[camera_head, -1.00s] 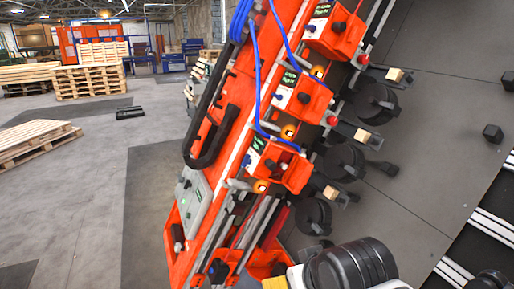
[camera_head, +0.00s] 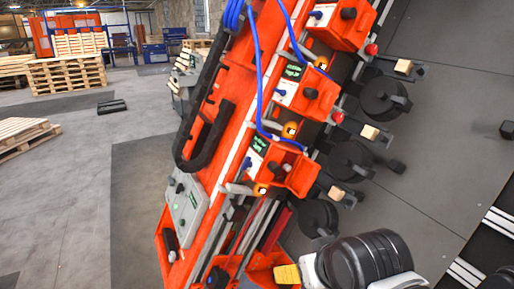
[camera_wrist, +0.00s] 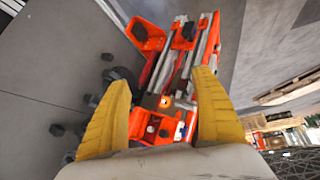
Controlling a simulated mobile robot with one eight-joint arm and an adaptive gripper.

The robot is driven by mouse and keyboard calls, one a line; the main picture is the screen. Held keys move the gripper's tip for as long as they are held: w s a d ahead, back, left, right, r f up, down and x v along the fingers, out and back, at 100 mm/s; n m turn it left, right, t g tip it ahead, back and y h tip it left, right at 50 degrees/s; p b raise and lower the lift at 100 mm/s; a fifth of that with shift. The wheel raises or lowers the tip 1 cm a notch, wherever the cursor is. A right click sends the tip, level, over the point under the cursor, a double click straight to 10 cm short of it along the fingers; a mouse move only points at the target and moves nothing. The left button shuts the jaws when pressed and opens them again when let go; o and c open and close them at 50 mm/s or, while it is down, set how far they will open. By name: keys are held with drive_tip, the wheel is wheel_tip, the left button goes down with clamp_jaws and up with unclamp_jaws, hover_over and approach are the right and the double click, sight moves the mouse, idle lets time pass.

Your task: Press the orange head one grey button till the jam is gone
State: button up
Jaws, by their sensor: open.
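Several orange heads are mounted along a tilted orange gantry: an upper head (camera_head: 345,27), a middle head (camera_head: 313,97) and a lower head (camera_head: 292,172). Small dark screens with green text show beside them, too small to read. I cannot tell which is head one, nor make out its grey button. A lit orange lamp (camera_head: 261,190) glows by the lower head. My gripper's yellow finger shows at the bottom of the head view (camera_head: 288,273). In the wrist view my gripper (camera_wrist: 162,80) is open and empty, with an orange head (camera_wrist: 155,126) and glowing lamp (camera_wrist: 165,101) visible between its fingers.
A grey control box (camera_head: 187,205) sits on the gantry's left side. Blue hoses (camera_head: 259,80) and a black cable chain (camera_head: 205,135) run along it. Wooden blocks (camera_head: 370,132) and black rollers (camera_head: 350,160) stand to the right.

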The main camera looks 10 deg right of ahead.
clamp_jaws()
drive_tip(key=shift+w, duration=0.1)
idle(1.3)
